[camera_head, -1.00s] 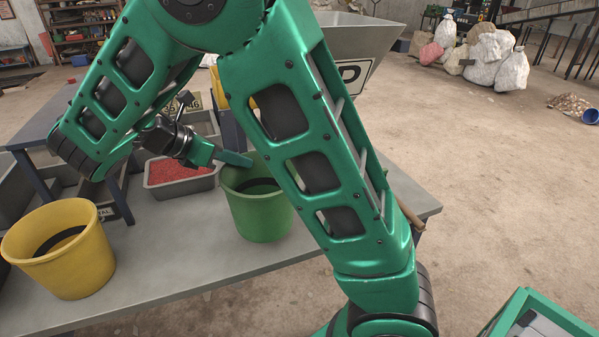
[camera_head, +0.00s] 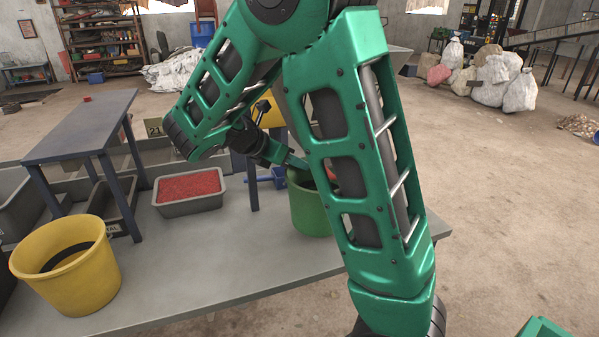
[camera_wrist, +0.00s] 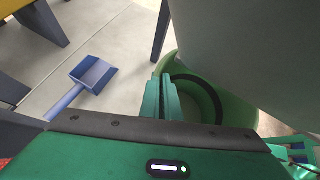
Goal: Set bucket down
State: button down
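The green bucket (camera_head: 308,207) is upright at the right part of the grey table, partly hidden behind my arm. My gripper (camera_head: 297,163) is at the bucket's left rim. In the wrist view the two green fingers (camera_wrist: 161,98) are close together on the rim of the green bucket (camera_wrist: 190,66), and a dark band curves inside it. I cannot tell whether the bucket's base touches the table. A yellow bucket (camera_head: 70,275) stands apart at the table's left front.
A grey tray of red granules (camera_head: 188,187) sits left of the green bucket. A blue table (camera_head: 85,125) stands behind. A blue dustpan (camera_wrist: 93,74) lies near the gripper. A large grey surface (camera_wrist: 250,40) covers the wrist view's right. The table front (camera_head: 215,270) is clear.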

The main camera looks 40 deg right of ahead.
aim_at(298, 172)
jog(key=shift+a+f, duration=0.1)
jog(key=shift+f, duration=1.35)
jog(key=c, duration=2)
grip_release()
jog(key=v, duration=1.2)
